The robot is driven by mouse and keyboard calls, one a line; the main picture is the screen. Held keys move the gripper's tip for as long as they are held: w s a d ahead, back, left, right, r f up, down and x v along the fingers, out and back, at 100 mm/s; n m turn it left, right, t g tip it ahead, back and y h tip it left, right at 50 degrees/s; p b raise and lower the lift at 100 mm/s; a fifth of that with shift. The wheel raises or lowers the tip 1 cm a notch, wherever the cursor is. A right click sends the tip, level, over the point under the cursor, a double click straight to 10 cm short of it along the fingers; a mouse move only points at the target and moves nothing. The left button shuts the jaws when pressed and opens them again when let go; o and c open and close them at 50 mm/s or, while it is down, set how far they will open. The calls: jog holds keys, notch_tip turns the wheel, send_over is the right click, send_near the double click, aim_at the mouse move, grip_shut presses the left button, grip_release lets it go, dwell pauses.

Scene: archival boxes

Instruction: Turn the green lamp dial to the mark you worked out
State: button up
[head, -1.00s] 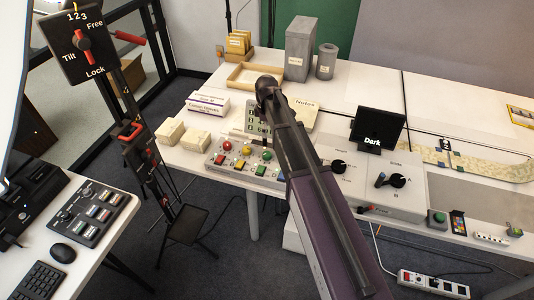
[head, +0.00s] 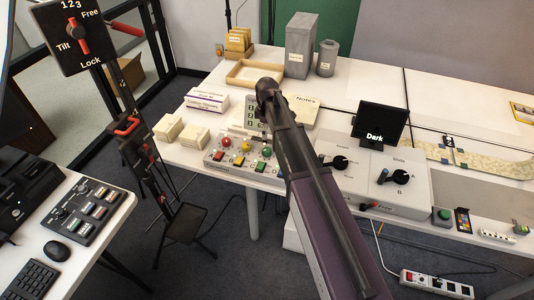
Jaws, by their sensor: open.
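A sloped grey panel (head: 214,165) stands at the front edge of the white table, left of my arm. It bears a red lamp (head: 226,141), a yellow lamp (head: 246,146) and a green lamp (head: 266,152) in a row. Below them sit small red, yellow and green controls; the green one (head: 260,167) is under the green lamp. Their marks are too small to read. My arm rises across the middle of the view and covers the area right of the panel. My gripper does not show.
A grey two-knob console (head: 405,208) with a screen reading "Dark" (head: 381,125) stands right of my arm. A Notes sheet (head: 306,113), a numbered board and white boxes (head: 207,102) lie behind the panel. A red-handled stand (head: 130,128) rises at left.

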aim_at(267, 149)
jog(key=shift+f+b, duration=4.9)
jog(key=shift+f, duration=0.3)
jog(key=c, duration=1.2)
